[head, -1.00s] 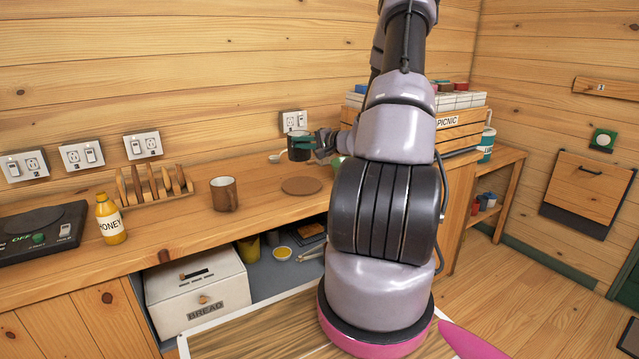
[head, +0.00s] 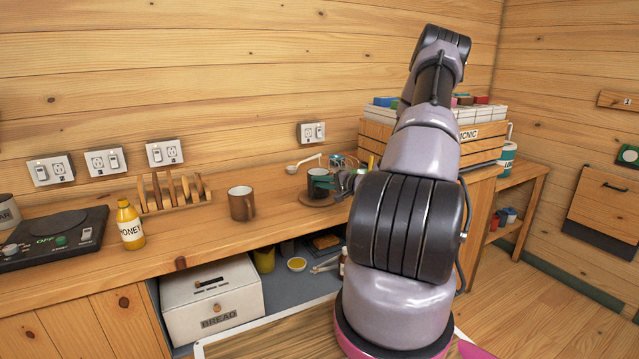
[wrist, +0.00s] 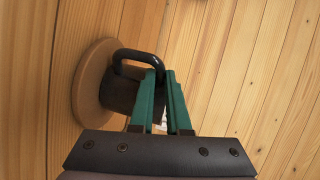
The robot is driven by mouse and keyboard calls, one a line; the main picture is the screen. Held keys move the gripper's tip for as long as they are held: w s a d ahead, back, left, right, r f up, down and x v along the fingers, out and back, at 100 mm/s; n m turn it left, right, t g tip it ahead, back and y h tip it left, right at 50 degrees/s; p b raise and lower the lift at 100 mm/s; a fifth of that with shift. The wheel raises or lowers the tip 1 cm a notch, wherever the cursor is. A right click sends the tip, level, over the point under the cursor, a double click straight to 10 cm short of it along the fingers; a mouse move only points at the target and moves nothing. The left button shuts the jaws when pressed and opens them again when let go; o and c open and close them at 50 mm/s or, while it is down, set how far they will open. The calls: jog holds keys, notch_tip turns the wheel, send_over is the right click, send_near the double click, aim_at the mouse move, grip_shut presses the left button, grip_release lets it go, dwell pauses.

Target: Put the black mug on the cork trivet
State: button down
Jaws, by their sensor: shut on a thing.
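The black mug (head: 316,186) stands upright over the cork trivet (head: 304,201) on the counter in the head view. Its base is at or very near the trivet's surface; I cannot tell if it touches. My gripper (head: 327,182), with green fingers, reaches in from the right and is shut on the mug. In the wrist view the mug (wrist: 117,93) shows in front of the round trivet (wrist: 85,75). There the tips of my gripper (wrist: 160,76) meet the mug's handle, and the fingers partly hide the mug.
A brown mug (head: 242,204) stands left of the trivet, with clear counter between. A toast rack (head: 172,195) and honey bottle (head: 130,225) stand farther left. A white ladle-like utensil (head: 300,164) is behind the trivet. The picnic crate (head: 475,148) stands at right.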

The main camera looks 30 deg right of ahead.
jog(key=c, duration=0.9)
grip_release()
jog(key=shift+f, duration=0.1)
